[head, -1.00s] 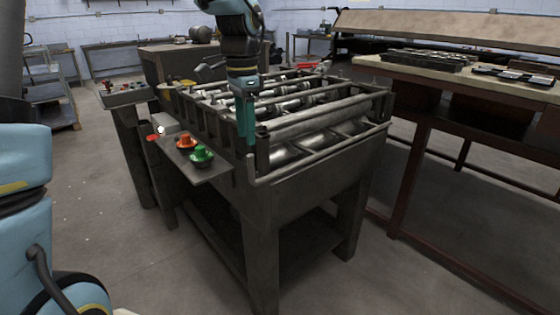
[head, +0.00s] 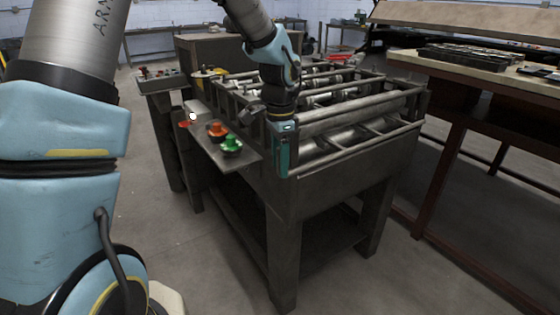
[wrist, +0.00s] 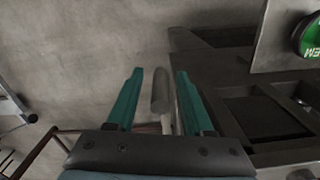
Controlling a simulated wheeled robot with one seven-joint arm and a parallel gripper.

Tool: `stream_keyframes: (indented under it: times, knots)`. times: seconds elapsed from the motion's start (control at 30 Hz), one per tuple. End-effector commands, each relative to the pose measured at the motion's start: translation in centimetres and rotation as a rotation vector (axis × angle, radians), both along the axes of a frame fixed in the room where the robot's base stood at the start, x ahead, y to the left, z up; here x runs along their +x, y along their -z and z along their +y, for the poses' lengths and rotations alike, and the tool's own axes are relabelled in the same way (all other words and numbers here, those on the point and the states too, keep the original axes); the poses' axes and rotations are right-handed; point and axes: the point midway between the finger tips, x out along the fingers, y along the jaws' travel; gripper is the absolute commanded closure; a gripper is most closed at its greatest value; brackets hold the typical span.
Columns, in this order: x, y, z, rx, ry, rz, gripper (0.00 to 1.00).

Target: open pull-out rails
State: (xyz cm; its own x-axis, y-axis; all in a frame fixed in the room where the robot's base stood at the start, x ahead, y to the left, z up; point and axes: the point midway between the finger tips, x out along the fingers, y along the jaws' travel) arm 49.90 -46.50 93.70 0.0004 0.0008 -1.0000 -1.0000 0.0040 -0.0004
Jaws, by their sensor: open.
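The duct forming machine (head: 335,185) is a dark metal frame with several long rollers on top. A front rail (head: 362,143) runs along its near upper edge. My gripper (head: 284,172) points down at the machine's near left corner, beside that rail's left end. In the wrist view, the teal fingers of my gripper (wrist: 160,72) are apart. A grey rounded bar end (wrist: 160,92) shows between them, with gaps on both sides. I cannot tell whether this bar belongs to the front rail.
A side shelf holds an orange button (head: 216,129) and a green button (head: 231,145), close left of my gripper. A workbench (head: 470,72) with dark trays stands at the right. Grey floor (head: 400,265) is free in front of the machine.

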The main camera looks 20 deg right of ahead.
Motion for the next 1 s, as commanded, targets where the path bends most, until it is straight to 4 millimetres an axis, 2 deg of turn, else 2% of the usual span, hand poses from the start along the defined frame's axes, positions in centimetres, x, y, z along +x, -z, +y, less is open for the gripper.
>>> stream_keyframes:
  times: [0.13, 0.6, 1.0]
  knots:
    - [0.0, -0.01, 0.0, 0.0, 0.0, 0.0, 0.49]
    - [0.0, -0.04, 0.0, 0.0, 0.0, 0.0, 1.0]
    - [0.0, -0.05, -0.01, 0.0, 0.0, 0.0, 1.0]
